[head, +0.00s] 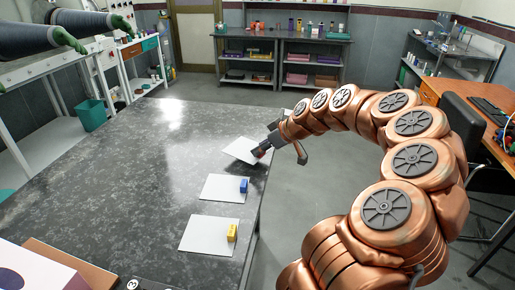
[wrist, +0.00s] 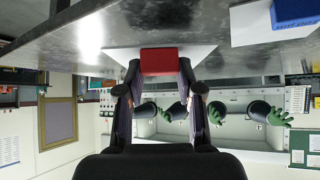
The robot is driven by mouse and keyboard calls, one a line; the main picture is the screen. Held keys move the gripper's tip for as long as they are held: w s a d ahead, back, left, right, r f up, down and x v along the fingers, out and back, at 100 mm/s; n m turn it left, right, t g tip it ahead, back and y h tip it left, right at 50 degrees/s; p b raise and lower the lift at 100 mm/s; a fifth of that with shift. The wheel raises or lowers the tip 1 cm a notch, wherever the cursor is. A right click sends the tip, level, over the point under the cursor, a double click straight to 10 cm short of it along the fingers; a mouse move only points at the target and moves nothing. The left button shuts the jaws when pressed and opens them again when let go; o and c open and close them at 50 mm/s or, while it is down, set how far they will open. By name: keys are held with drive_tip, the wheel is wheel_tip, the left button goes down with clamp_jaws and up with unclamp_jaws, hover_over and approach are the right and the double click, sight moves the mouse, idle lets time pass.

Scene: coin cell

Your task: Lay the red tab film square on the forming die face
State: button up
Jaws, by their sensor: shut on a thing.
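My gripper (head: 264,149) is at the right edge of the dark table, shut on the red tab (wrist: 160,61) of a white film. The red tab sits between both fingertips in the wrist view. The white film (head: 240,150) reaches left from my gripper over the table, turned relative to the other films. I cannot tell if it touches the tabletop. In the wrist view, parts of the film (wrist: 118,53) show beside the tab. A pale block (head: 45,280) with a dark round patch, cut off at the lower left, may be the forming die; I cannot tell.
A film with a blue tab (head: 244,185) and a film with a yellow tab (head: 232,232) lie nearer on the table (head: 130,160). A brown board (head: 62,257) is beside the pale block. The middle and left of the table are clear. A black chair (head: 465,125) stands right.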

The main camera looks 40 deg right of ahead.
drive_tip(key=s+a+r+b, duration=0.1)
drive_tip(key=s+b, duration=0.2)
drive_tip(key=s, duration=0.9)
drive_tip(key=shift+s, duration=0.4)
drive_tip(key=shift+a, duration=0.1)
idle(0.9)
drive_tip(key=shift+m+h, duration=0.6)
drive_tip(key=shift+m, duration=0.2)
drive_tip(key=w+a+p, duration=0.1)
drive_tip(key=w+a, duration=0.5)
drive_tip(key=w+a+p, duration=0.2)
drive_tip(key=w+a, duration=0.4)
drive_tip(key=a, duration=0.1)
drive_tip(key=w+a+r+p, duration=0.1)
drive_tip(key=w+a+p, duration=0.1)
drive_tip(key=w+a, duration=0.5)
drive_tip(key=shift+w+a, duration=0.1)
drive_tip(key=shift+a, duration=0.15)
drive_tip(key=shift+m+h, duration=0.6)
drive_tip(key=shift+m, duration=0.1)
drive_tip(key=a+f, duration=0.1)
drive_tip(key=w+a+f+p, duration=0.1)
drive_tip(key=a, duration=0.1)
drive_tip(key=a+p, duration=0.1)
drive_tip(key=shift+w+a+f, duration=0.2)
drive_tip(key=shift+w+f, duration=0.15)
drive_tip(key=shift+f, duration=0.05)
drive_tip(key=shift+a+f+m+h+p, duration=0.3)
drive_tip(key=shift+a+f+m, duration=0.15)
drive_tip(key=shift+f, duration=0.2)
